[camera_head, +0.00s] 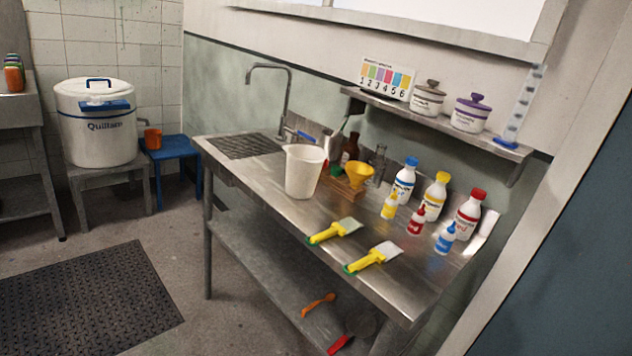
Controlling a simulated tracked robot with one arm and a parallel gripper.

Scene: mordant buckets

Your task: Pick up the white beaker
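The white beaker (304,174) stands upright on the steel sink table (290,213), near its front edge and left of the middle. It has a spout-like lip and looks opaque. Nothing touches its front side in this view. A yellow funnel and small bottles stand close behind it and to its right. My gripper does not show in this view.
Two yellow-handled brushes (337,231) lie right of the beaker. Several capped bottles (405,180) stand along the back. A tall tap (289,90) rises behind the sink. A wall shelf (440,118) overhangs the back right. Floor (190,275) is open before the table.

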